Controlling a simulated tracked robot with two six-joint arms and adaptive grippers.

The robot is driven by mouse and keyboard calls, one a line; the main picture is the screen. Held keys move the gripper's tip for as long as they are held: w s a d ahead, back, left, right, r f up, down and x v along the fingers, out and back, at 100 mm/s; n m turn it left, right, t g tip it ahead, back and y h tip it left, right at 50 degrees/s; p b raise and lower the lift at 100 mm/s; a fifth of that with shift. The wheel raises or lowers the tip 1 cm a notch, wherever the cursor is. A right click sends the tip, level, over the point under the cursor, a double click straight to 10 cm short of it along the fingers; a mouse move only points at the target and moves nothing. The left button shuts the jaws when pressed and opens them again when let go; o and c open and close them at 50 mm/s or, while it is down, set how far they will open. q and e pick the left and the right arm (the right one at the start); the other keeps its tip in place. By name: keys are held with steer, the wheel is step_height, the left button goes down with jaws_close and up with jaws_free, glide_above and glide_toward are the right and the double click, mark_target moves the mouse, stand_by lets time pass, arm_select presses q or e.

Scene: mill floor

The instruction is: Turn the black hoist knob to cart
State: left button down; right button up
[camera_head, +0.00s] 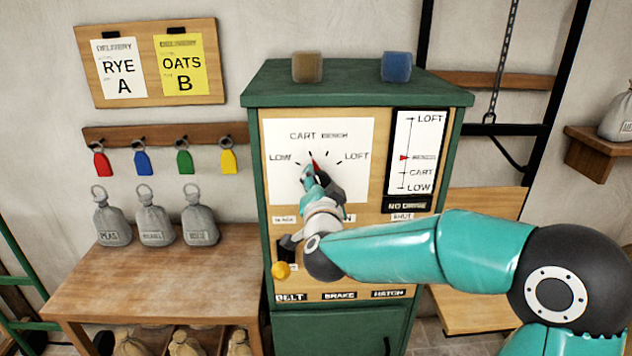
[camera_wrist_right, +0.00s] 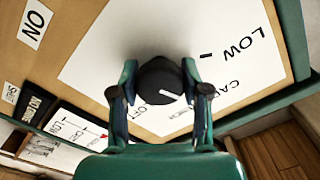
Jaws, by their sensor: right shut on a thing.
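The black hoist knob (camera_wrist_right: 158,80) sits on the white dial plate (camera_head: 345,130) of the green cabinet. In the wrist view my right gripper (camera_wrist_right: 160,68) has one finger on each side of the knob, shut on it. A white line on the knob points to the lower right of that view. In the head view my right gripper (camera_head: 316,176) covers most of the knob. My left gripper is not in view.
A level gauge (camera_head: 417,140) right of the dial has its red marker beside the BENCH mark. A yellow knob (camera_head: 281,270) and switches are lower on the panel. A wooden table (camera_head: 170,265) with grey sacks (camera_head: 155,225) stands left, below hanging coloured tags.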

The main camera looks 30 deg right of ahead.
stand_by(0.3)
steer(key=o, duration=1.2)
steer(key=shift+w, duration=0.1)
steer(key=shift+c, duration=0.2)
steer(key=v, duration=1.2)
steer(key=shift+f, duration=0.1)
